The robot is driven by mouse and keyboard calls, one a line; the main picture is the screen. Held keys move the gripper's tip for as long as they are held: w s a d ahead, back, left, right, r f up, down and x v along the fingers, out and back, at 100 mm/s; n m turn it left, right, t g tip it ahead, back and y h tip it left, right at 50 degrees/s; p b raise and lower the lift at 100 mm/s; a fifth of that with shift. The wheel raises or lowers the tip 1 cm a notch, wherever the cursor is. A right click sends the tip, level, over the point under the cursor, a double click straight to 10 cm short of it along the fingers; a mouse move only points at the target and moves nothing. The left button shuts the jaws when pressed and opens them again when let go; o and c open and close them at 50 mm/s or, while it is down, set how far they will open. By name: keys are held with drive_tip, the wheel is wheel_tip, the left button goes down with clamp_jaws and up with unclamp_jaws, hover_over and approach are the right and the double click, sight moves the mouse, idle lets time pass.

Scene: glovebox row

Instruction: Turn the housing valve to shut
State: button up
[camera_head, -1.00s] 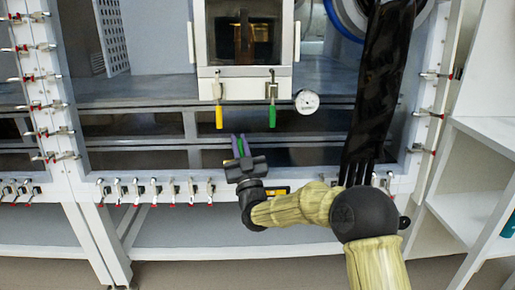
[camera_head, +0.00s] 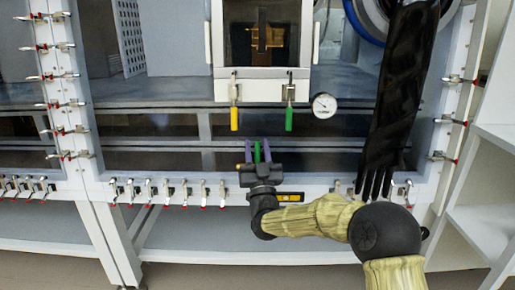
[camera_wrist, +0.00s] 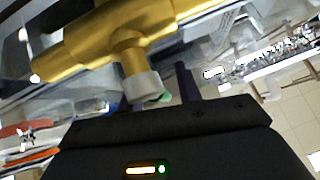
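Under the framed housing (camera_head: 263,87) hang two valve handles, a yellow one (camera_head: 234,119) on the left and a green one (camera_head: 289,118) on the right. Both point straight down. I cannot tell which is the housing valve. My gripper (camera_head: 257,150) is below and between them, apart from both, its two purple fingers spread and pointing up. A narrow green piece shows between the fingers; I cannot tell what it is.
A round gauge (camera_head: 324,105) sits right of the green handle. A long black glove (camera_head: 398,95) hangs to the right of my gripper. Several red-tipped clamps line the frame's left, right and lower edges. White shelving (camera_head: 480,190) stands at the far right.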

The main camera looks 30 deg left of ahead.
drive_tip(key=shift+r, duration=0.15)
drive_tip(key=shift+s+d+f, duration=0.3)
drive_tip(key=shift+s+f, duration=0.05)
drive_tip(key=shift+s, duration=0.05)
drive_tip(key=v, duration=1.6)
drive_tip(key=shift+f, duration=0.15)
drive_tip(key=shift+w, duration=0.1)
